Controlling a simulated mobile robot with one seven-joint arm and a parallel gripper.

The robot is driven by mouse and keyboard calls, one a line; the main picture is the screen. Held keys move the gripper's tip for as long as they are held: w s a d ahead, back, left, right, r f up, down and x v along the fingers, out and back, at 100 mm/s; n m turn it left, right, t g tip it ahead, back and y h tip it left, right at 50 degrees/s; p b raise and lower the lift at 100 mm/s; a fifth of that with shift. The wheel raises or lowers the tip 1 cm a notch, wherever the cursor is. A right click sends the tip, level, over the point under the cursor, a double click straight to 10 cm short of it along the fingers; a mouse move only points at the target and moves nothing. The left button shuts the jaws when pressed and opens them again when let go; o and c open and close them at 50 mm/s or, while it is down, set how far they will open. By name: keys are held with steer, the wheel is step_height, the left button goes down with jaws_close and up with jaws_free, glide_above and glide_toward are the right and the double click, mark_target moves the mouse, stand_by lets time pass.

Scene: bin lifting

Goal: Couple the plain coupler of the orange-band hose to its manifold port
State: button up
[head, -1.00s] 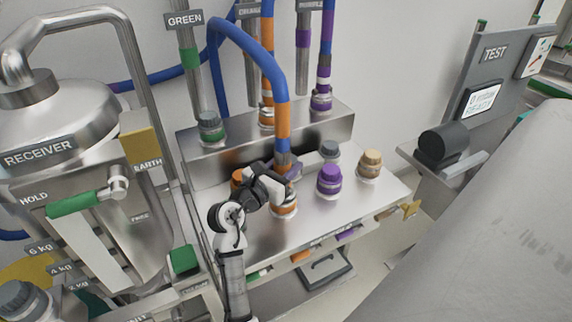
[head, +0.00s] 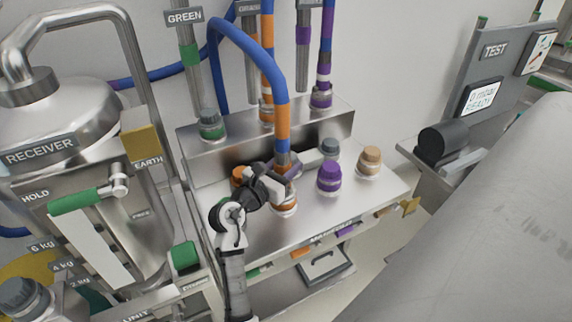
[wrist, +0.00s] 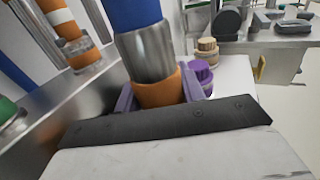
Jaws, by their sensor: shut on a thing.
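My gripper (head: 288,172) is shut on the coupler of the blue orange-band hose (head: 283,120), above the front deck of the manifold (head: 310,215). In the wrist view the coupler (wrist: 147,52) is a plain metal sleeve with an orange ring below it, between my purple-grey fingers. It looks close to upright. An orange port (head: 285,208) with a pale ring shows just under the gripper in the head view. The fingers and black palm hide the coupler's lower end, so I cannot tell whether it touches the port.
A purple-capped port (head: 329,178) stands close on the right, with a tan one (head: 370,160) beyond and a grey one (head: 329,147) behind. Another orange part (head: 239,178) is left of my gripper. Green, orange and purple lines rise from the rear block (head: 330,125).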

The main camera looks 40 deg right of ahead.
steer(key=o, duration=1.3)
steer(key=shift+f, duration=0.1)
steer(key=shift+c, duration=0.2)
steer(key=b+v, duration=0.3)
steer(key=v, duration=1.1)
steer(key=shift+d, duration=0.1)
